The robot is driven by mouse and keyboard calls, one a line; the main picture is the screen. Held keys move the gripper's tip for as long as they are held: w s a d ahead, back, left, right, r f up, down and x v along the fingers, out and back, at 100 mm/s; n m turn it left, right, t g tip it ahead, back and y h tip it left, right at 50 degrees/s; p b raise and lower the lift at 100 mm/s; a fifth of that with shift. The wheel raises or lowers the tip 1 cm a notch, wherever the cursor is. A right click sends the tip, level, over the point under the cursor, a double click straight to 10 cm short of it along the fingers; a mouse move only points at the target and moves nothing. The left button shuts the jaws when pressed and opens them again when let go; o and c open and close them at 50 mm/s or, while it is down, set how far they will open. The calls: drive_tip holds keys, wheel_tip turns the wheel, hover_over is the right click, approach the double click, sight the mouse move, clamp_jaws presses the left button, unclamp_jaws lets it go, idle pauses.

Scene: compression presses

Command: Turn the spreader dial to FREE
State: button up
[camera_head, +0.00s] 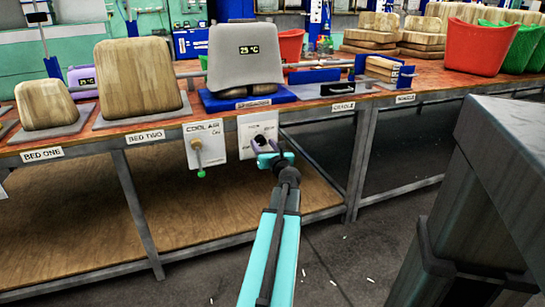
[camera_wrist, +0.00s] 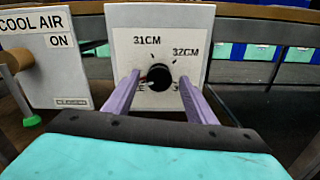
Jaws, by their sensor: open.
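The dial (camera_wrist: 158,77) is a round black knob on a white panel (camera_wrist: 120,40) marked 31CM and 32CM at the top. Lower marks are mostly hidden by my fingers; an E shows at lower left. A small reddish-white mark shows on the knob's left, but its exact pointing is too small to read. My gripper (camera_wrist: 158,82) has its two purple fingers apart, one each side of the knob; contact cannot be told. In the head view, the panel (camera_head: 244,133) hangs on the bench front and my gripper (camera_head: 268,146) is at its lower right.
A COOL AIR panel (camera_wrist: 50,60) with a brown, green-tipped handle is close on the left. The bench edge (camera_head: 310,112) runs above. A grey press with a 25 °C display (camera_head: 245,55) stands above the dial. A dark grey block (camera_head: 470,190) is at right.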

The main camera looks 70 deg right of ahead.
drive_tip(key=p+v, duration=0.6)
drive_tip(key=v, duration=0.4)
drive_tip(key=shift+s+a+r, duration=0.15)
drive_tip(key=shift+s+a, duration=0.05)
drive_tip(key=shift+s, duration=0.05)
drive_tip(key=p, duration=0.6)
drive_tip(key=shift+s+a+p, duration=0.25)
drive_tip(key=shift+p, duration=0.05)
drive_tip(key=p+v, duration=0.1)
drive_tip(key=p, duration=0.5)
drive_tip(key=shift+s+a+p, duration=0.15)
drive_tip(key=shift+a+p, duration=0.1)
drive_tip(key=shift+p, duration=0.05)
drive_tip(key=shift+s+a+p, duration=0.15)
drive_tip(key=shift+a+p, duration=0.05)
drive_tip(key=shift+p, duration=0.5)
idle(0.3)
